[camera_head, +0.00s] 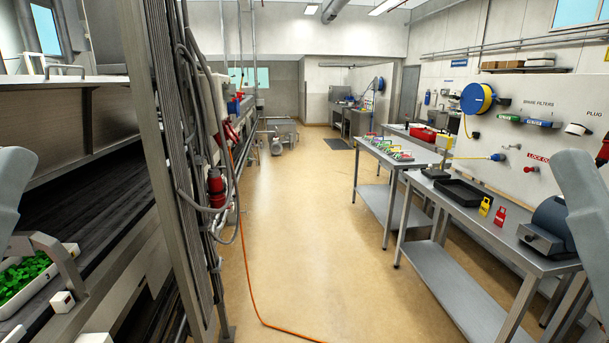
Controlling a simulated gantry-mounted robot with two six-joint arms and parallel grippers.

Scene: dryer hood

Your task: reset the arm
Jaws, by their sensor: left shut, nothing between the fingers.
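A grey-blue part of my left arm (14,190) comes in at the left edge, in front of the dark conveyor machine. My left gripper is shut and empty, but its fingertips are hard to make out at the left edge. A grey-blue part of my right arm (585,215) shows at the right edge, in front of the workbench end. My right gripper is outside the picture.
A tray of green pieces (25,275) sits at lower left. A post with cables (165,150) and an orange hose (245,270) stand near. Workbenches (470,215) line the right. The floor (305,210) between is mostly clear.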

